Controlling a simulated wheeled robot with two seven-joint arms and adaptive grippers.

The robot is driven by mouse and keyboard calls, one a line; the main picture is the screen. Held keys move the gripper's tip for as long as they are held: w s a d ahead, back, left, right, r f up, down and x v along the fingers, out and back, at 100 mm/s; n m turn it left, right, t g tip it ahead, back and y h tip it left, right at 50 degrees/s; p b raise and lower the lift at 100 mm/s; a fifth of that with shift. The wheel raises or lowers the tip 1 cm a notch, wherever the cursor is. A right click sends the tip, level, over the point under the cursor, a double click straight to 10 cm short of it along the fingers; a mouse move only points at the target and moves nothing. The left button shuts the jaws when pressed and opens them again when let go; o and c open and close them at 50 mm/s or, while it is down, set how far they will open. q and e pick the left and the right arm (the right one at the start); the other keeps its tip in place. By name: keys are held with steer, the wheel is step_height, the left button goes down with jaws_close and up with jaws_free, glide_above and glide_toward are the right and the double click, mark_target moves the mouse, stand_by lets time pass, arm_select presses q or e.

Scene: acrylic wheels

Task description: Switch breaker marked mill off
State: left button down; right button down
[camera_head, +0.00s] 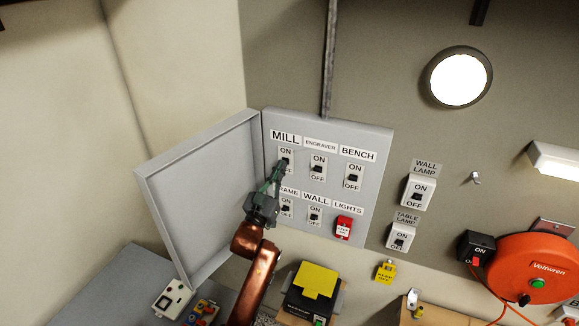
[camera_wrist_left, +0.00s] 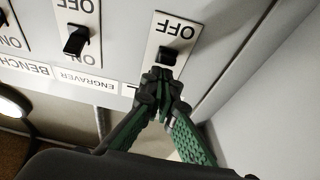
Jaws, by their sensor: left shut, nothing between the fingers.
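The breaker marked MILL (camera_head: 286,153) is at the top left of the grey panel, under its MILL label. My left gripper (camera_head: 280,168) is shut and empty, its tips at this breaker and covering part of it. In the left wrist view, which is upside down, the shut fingertips (camera_wrist_left: 163,82) lie over the ON end of the switch plate. The black toggle (camera_wrist_left: 167,55) shows just beyond the tips, beside the word OFF. Whether the tips touch it, and which way it is set, I cannot tell. My right gripper is not in view.
The ENGRAVER breaker (camera_head: 318,166) and BENCH breaker (camera_head: 353,176) stand to the right. A lower row has the WALL breaker (camera_head: 315,215) and a red LIGHTS switch (camera_head: 343,228). The open panel door (camera_head: 160,205) stands left of my arm. An orange reel (camera_head: 535,270) is far right.

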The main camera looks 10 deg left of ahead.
arm_select(q)
steer(key=shift+a+r, duration=0.15)
steer(key=shift+r, duration=0.05)
step_height(320, 180, up, 4)
steer(key=s+p, duration=0.1)
steer(key=p, duration=0.3)
steer(key=s+a+f+b, duration=0.1)
steer(key=s+f+b, duration=0.3)
steer(key=s+f, duration=0.3)
steer(key=shift+s+a, duration=0.3)
steer(key=shift+s, duration=0.15)
